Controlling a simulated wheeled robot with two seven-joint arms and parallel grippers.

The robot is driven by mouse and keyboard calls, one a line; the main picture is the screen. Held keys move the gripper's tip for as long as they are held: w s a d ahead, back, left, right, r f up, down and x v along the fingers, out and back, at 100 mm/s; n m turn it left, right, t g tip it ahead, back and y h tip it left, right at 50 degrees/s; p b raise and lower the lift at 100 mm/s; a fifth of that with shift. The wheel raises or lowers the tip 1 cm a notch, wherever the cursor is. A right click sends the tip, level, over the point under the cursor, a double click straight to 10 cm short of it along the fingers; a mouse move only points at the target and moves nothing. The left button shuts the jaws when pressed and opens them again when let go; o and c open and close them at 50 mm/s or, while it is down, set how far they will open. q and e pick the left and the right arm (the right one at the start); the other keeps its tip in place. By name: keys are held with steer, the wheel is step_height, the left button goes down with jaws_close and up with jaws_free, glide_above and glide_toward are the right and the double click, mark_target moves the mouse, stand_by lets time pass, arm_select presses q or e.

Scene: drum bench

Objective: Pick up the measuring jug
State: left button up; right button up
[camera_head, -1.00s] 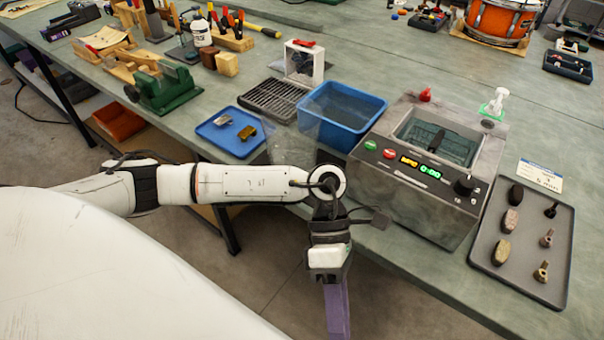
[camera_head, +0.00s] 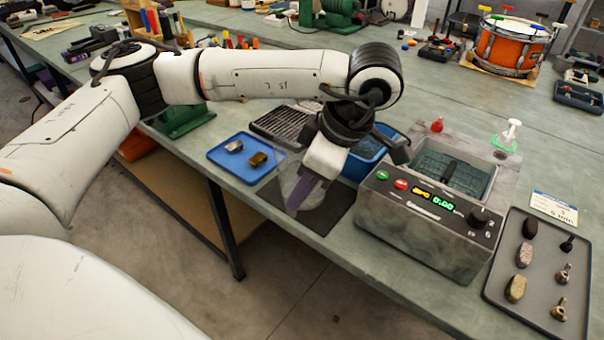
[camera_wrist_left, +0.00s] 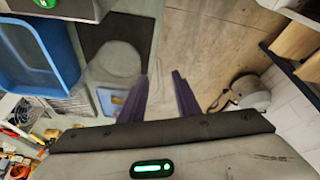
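The measuring jug (camera_head: 287,184) is clear and faint. It stands on a dark mat (camera_head: 322,214) at the bench's front edge, partly behind my left gripper's purple fingers. In the left wrist view the jug (camera_wrist_left: 117,62) is a see-through round shape left of the fingers. My left gripper (camera_head: 303,195) points down at the jug in the head view. In the left wrist view my left gripper (camera_wrist_left: 160,84) is open, with a clear gap between the fingers. One finger overlaps the jug's edge in that view; contact cannot be told. My right gripper is not in view.
A blue tray (camera_head: 222,157) with two metal pieces lies left of the jug. A blue bin (camera_head: 362,168) stands behind it, partly hidden by my gripper. A grey machine (camera_head: 410,222) with a lit display stands to the right. A grey parts tray (camera_head: 530,296) lies farther right.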

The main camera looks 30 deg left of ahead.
mark_target(291, 214)
arm_select(q)
steer(key=b+x, duration=0.1)
steer(key=x, duration=0.5)
jaws_close()
